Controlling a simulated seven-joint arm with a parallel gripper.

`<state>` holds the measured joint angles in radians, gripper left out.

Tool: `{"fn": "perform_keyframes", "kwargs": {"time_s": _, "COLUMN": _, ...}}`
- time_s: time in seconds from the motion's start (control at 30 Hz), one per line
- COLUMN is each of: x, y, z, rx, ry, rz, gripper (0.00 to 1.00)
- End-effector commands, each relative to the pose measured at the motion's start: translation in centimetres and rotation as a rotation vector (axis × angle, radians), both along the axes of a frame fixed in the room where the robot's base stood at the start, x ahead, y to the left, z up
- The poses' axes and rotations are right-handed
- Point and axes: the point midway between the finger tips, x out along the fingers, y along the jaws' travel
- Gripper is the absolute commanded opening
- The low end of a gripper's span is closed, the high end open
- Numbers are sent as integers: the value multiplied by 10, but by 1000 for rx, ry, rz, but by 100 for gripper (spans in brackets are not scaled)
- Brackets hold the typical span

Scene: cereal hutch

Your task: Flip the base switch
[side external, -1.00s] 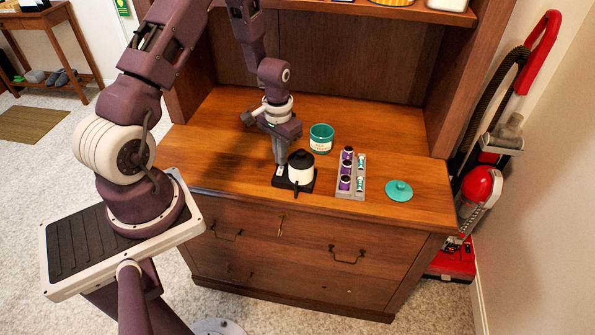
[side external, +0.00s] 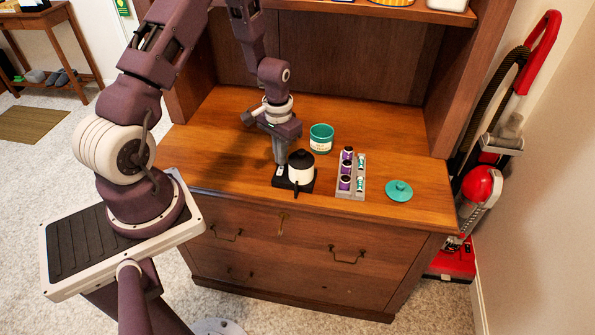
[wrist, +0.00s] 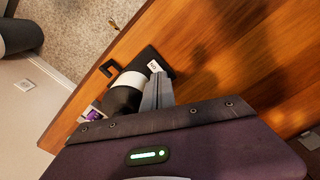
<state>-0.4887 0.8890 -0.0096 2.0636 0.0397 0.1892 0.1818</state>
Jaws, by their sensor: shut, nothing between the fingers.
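The black base (side external: 309,187) sits near the front edge of the hutch counter and carries a white pot (side external: 301,174) with a black lid (side external: 301,157). A small pale switch patch (side external: 280,172) is on the base's left end; it also shows in the wrist view as a white patch with dark marks (wrist: 154,67). I cannot tell which way the switch is set. My gripper (side external: 280,161) points down, shut and empty, with its fingertips just above or at this patch, beside the pot. In the wrist view, the fingertips (wrist: 158,77) hide part of the base; contact is unclear.
A teal jar (side external: 321,138) stands behind the pot. A grey rack (side external: 351,187) with several small bottles is to the right, then a teal lid (side external: 399,190). The counter (side external: 225,130) left of my gripper is clear. A shelf (side external: 400,10) overhangs the back.

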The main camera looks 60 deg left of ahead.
Motion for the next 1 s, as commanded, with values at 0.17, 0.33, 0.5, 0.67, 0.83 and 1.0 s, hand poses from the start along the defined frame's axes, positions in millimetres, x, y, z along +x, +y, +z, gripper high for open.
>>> {"fn": "perform_keyframes", "kwargs": {"time_s": 0.17, "x": 0, "y": 0, "z": -2, "rx": 0, "ry": 0, "rz": 0, "gripper": 0}}
{"fn": "perform_keyframes", "kwargs": {"time_s": 0.33, "x": 0, "y": 0, "z": -5, "rx": 0, "ry": 0, "rz": 0, "gripper": 0}}
{"fn": "perform_keyframes", "kwargs": {"time_s": 0.5, "x": 0, "y": 0, "z": -8, "rx": 0, "ry": 1, "rz": 0, "gripper": 0}}
{"fn": "perform_keyframes", "kwargs": {"time_s": 0.67, "x": 0, "y": 0, "z": -10, "rx": 0, "ry": 1, "rz": 0, "gripper": 0}}
{"fn": "perform_keyframes", "kwargs": {"time_s": 0.83, "x": 0, "y": 0, "z": -12, "rx": 0, "ry": 0, "rz": 0, "gripper": 0}}
{"fn": "perform_keyframes", "kwargs": {"time_s": 1.0, "x": 0, "y": 0, "z": -15, "rx": 0, "ry": 0, "rz": 0, "gripper": 0}}
